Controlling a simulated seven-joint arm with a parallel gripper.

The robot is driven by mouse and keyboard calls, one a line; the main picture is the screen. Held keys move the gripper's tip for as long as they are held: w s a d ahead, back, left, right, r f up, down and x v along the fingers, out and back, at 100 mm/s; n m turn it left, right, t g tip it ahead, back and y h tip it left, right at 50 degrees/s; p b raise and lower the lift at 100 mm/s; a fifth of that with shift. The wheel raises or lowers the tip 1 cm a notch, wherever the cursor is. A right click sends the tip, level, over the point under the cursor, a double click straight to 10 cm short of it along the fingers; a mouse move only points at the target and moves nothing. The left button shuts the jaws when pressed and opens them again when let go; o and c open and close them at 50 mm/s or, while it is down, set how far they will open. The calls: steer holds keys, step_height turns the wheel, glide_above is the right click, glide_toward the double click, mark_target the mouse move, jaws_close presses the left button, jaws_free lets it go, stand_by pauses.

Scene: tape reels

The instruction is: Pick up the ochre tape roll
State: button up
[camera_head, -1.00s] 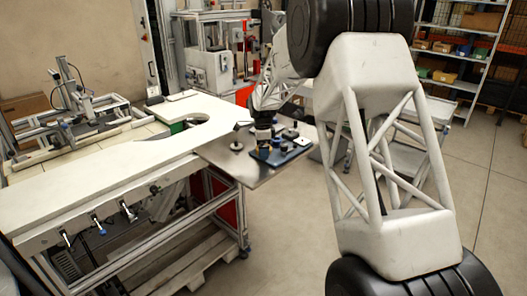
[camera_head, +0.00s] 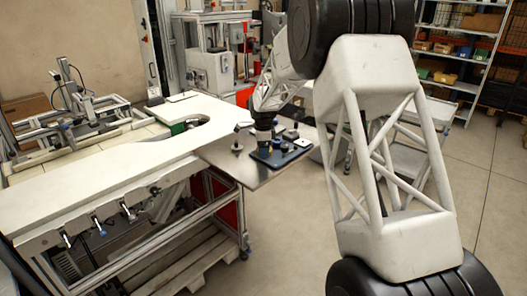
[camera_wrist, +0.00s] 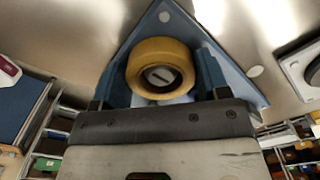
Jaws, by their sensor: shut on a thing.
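The ochre tape roll (camera_wrist: 137,68) shows in the wrist view as a thick ring with a grey slotted disc in its middle. My gripper (camera_wrist: 162,65) has its two blue fingers on the left and right of the roll, shut on it. A blue triangular surface (camera_wrist: 168,22) with pale round spots shows behind the roll. In the head view my gripper (camera_head: 264,137) is small, at the left side of a dark blue tray (camera_head: 284,161). The roll cannot be made out there, and I cannot tell whether it is clear of its support.
The tray lies on a metal plate (camera_head: 225,160) at the right end of a long white table (camera_head: 90,165). A small dark part with a round base (camera_head: 237,146) stands left of the tray. An aluminium frame device (camera_head: 75,115) stands at the far left.

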steer(key=shift+r, duration=0.2)
steer(key=shift+r, duration=1.55)
steer(key=s+d+r, duration=0.1)
steer(key=s+d, duration=0.1)
steer(key=s, duration=1.3)
steer(key=shift+s+d+r, duration=0.3)
steer(key=shift+s, duration=0.05)
steer(key=shift+w, duration=0.1)
steer(key=w+r, duration=0.3)
steer(key=w, duration=1.7)
steer(key=shift+w+d+r, duration=0.2)
steer(key=shift+w+d, duration=0.05)
steer(key=shift+w+a+f, duration=0.25)
steer(key=shift+w+a, duration=0.1)
steer(key=shift+w, duration=2.3)
steer(key=shift+w+a+f, duration=0.3)
steer(key=shift+w, duration=2.35)
steer(key=shift+w+a+f, duration=0.25)
steer(key=shift+w+a, duration=0.1)
steer(key=shift+w, duration=2.3)
